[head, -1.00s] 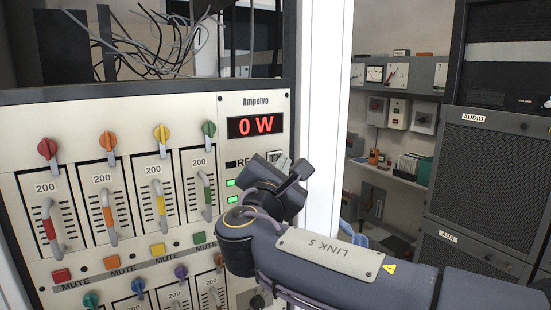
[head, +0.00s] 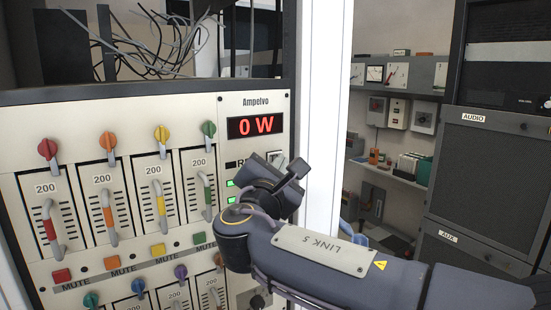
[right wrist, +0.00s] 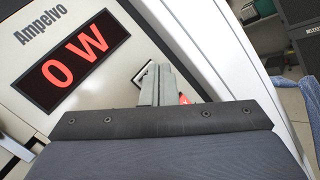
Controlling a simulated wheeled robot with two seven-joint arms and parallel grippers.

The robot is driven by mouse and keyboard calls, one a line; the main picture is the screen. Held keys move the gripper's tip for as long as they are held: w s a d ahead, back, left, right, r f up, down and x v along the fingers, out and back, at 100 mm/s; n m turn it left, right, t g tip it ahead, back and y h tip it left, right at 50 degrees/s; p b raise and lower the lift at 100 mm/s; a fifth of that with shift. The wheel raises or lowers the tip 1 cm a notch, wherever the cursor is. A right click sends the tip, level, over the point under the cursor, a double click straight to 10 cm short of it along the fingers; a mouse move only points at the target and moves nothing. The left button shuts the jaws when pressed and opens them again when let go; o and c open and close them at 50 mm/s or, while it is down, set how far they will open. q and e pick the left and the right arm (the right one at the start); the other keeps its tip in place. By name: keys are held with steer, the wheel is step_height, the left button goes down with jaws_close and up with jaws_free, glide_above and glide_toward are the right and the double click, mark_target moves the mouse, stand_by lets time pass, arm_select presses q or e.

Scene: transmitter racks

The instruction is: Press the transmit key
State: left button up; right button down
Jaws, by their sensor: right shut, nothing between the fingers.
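The rack panel (head: 228,110) marked "Ampelvo" has a red display (head: 256,125) reading "0 W". The display also shows large in the right wrist view (right wrist: 72,64). Just below it, a small pale square with a dark edge (right wrist: 142,76), possibly the transmit key, is partly hidden behind my right gripper's fingers. My right gripper (right wrist: 157,80) is shut and empty, its fingers pointing at the panel by this square. Whether they touch it cannot be told. My left gripper is not in view.
Rows of coloured knobs, curved handles and mute buttons (head: 110,262) fill the panel's left. A white post (head: 325,120) stands right of the panel. Shelves with equipment (head: 400,170) lie beyond.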

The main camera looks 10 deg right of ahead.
steer(key=shift+w+a, duration=0.1)
steer(key=shift+w, duration=0.2)
stand_by(0.5)
steer(key=shift+s, duration=0.1)
steer(key=shift+s+d+b, duration=0.25)
steer(key=shift+s+b, duration=0.05)
steer(key=shift+s, duration=0.35)
steer(key=shift+s+d+b, duration=0.25)
steer(key=shift+s+d, duration=0.05)
steer(key=shift+s, duration=0.5)
steer(key=shift+s+d+b, duration=0.25)
steer(key=shift+s+b, duration=0.05)
steer(key=shift+s, duration=0.45)
steer(key=shift+s+d+b, duration=0.25)
steer(key=shift+s+d, duration=0.05)
steer(key=shift+s, duration=0.5)
steer(key=shift+d+f, duration=0.1)
